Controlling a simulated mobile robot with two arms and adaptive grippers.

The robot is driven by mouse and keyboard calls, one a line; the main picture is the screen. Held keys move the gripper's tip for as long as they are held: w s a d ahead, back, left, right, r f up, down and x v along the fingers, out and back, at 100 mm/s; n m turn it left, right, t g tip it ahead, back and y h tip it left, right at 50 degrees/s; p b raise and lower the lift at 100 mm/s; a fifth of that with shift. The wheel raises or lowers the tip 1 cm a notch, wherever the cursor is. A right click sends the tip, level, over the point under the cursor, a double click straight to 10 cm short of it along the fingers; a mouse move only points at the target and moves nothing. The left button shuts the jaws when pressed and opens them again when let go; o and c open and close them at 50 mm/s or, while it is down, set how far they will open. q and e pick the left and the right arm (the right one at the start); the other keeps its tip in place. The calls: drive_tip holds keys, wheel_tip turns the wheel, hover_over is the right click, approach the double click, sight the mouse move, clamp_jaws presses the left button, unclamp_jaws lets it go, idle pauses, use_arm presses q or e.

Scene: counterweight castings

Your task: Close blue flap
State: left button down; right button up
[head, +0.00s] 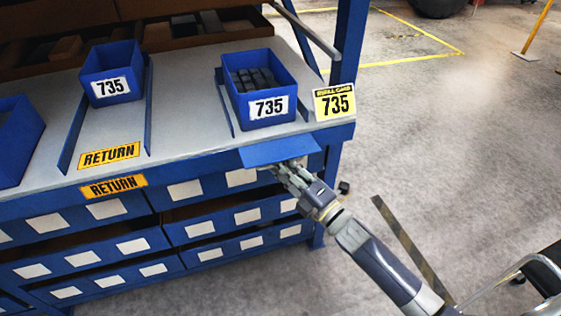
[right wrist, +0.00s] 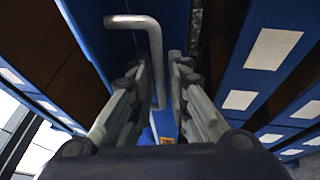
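The blue flap (head: 280,150) sticks out from the shelf's front edge, below the right-hand blue bin, in the head view. My right gripper (head: 287,170) is just under the flap's front side. In the right wrist view a bent grey rod handle (right wrist: 155,50) is in front of a blue panel (right wrist: 178,30). The fingers of my right gripper (right wrist: 162,85) stand apart on either side of the rod's lower part. Whether a finger touches the rod is hard to tell. My left gripper is not in view.
A blue bin marked 735 (head: 268,106), holding dark castings, stands on the shelf above the flap. Another 735 bin (head: 112,88) stands to the left. Drawers with white labels (head: 185,190) lie below. Open floor (head: 450,130) is to the right.

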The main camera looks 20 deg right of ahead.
drive_tip(key=shift+w+a+r, duration=0.1)
drive_tip(key=shift+w+a, duration=0.15)
drive_tip(key=shift+w, duration=0.25)
clamp_jaws()
